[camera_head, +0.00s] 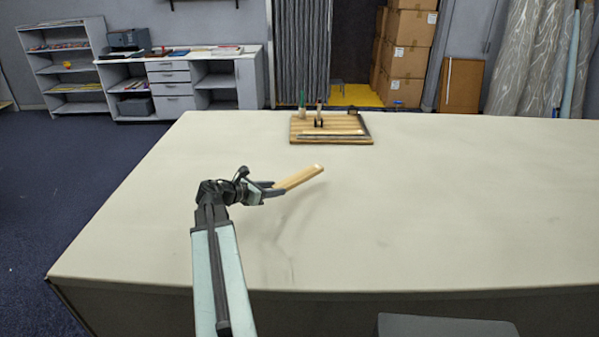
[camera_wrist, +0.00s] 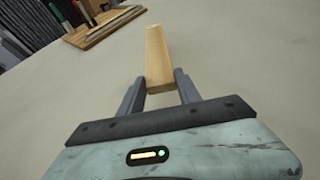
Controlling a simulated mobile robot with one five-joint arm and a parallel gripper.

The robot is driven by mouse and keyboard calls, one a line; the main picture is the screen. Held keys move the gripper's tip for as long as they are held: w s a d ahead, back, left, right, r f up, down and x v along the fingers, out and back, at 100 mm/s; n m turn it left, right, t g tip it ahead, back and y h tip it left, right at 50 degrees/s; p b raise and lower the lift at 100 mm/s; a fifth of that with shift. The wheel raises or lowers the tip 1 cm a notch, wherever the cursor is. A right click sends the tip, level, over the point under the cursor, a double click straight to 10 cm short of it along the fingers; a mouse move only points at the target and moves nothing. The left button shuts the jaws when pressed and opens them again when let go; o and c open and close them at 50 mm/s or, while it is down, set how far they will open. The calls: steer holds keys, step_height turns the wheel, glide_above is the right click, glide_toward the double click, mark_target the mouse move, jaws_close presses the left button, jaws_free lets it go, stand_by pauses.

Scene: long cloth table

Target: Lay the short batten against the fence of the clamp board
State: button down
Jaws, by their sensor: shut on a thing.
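The short batten (camera_head: 300,177) is a pale wooden bar. My gripper (camera_head: 277,189) is shut on one end of it and holds it above the table, its free end pointing right and tilted up. In the wrist view the batten (camera_wrist: 157,58) stretches away from between the two grey fingers of my gripper (camera_wrist: 159,86). The clamp board (camera_head: 299,136) is a striped wooden board at the table's far edge, beyond the batten and apart from it. A pale strip lies along its front part. The board (camera_wrist: 97,34) also shows at the wrist view's upper left. I cannot clearly tell which part is the fence.
Upright tools or clamps with green and dark handles (camera_head: 302,100) stand at the back of the clamp board. The cloth table (camera_head: 450,200) is otherwise clear, with wide free room to the right. Shelves, cartons and fabric rolls stand beyond the table.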

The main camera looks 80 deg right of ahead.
steer(key=shift+a+f, duration=0.6)
steer(key=shift+a, duration=0.2)
steer(key=shift+w+d+r, duration=0.1)
steer(key=shift+d+r, duration=0.05)
steer(key=shift+d, duration=0.15)
steer(key=b, duration=0.1)
glide_above(270, 179)
steer(key=a, duration=0.3)
steer(key=shift+s+f, duration=0.4)
steer(key=shift+f, duration=0.3)
step_height(270, 179, down, 4)
steer(key=b, duration=0.4)
steer(key=shift+r, duration=0.25)
steer(key=shift+f, duration=0.2)
steer(key=c, duration=0.8)
jaws_free()
steer(key=shift+c, duration=0.2)
steer(key=shift+r, duration=0.15)
